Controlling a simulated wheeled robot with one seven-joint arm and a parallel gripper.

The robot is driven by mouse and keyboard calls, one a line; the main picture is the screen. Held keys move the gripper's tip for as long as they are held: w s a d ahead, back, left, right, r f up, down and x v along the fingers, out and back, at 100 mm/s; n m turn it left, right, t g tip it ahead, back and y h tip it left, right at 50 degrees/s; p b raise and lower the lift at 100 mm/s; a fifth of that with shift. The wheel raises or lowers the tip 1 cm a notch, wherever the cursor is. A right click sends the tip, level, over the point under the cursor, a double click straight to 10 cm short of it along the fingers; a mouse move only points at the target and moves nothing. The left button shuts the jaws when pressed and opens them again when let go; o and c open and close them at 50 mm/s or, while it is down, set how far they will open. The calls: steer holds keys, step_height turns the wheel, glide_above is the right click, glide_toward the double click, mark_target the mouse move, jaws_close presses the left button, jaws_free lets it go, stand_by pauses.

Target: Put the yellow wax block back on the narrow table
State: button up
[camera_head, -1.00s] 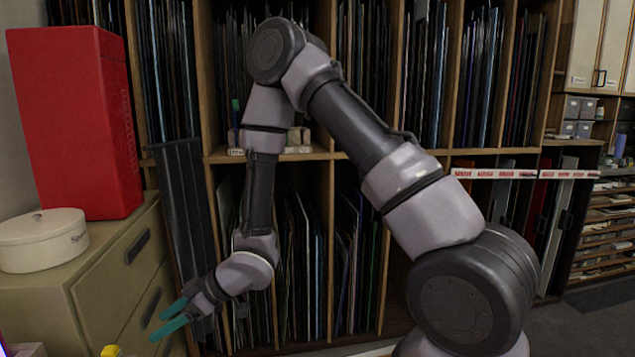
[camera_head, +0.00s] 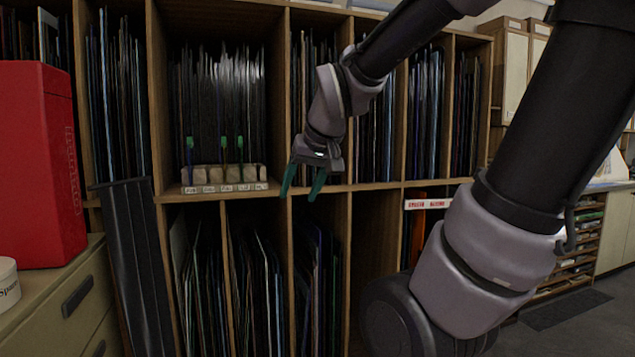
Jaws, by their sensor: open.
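My gripper (camera_head: 303,190) hangs in front of the wooden shelving, its green fingers pointing down and spread apart with nothing between them. The yellow wax block does not show in the present view. I cannot make out a narrow table in this view.
The wooden shelving (camera_head: 282,110) holds many upright sheets. A row of pale blocks (camera_head: 222,174) with green-tipped tools stands on its middle shelf. A red box (camera_head: 38,165) stands on a beige drawer cabinet (camera_head: 45,305) at left. A dark ribbed panel (camera_head: 133,265) leans beside it.

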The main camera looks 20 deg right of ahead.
steer(key=s+r+m, duration=0.2)
steer(key=s, duration=0.5)
steer(key=shift+d+r+m+y, duration=0.25)
steer(key=shift+d+m+y, duration=0.05)
steer(key=shift+d+y, duration=0.1)
stand_by(0.6)
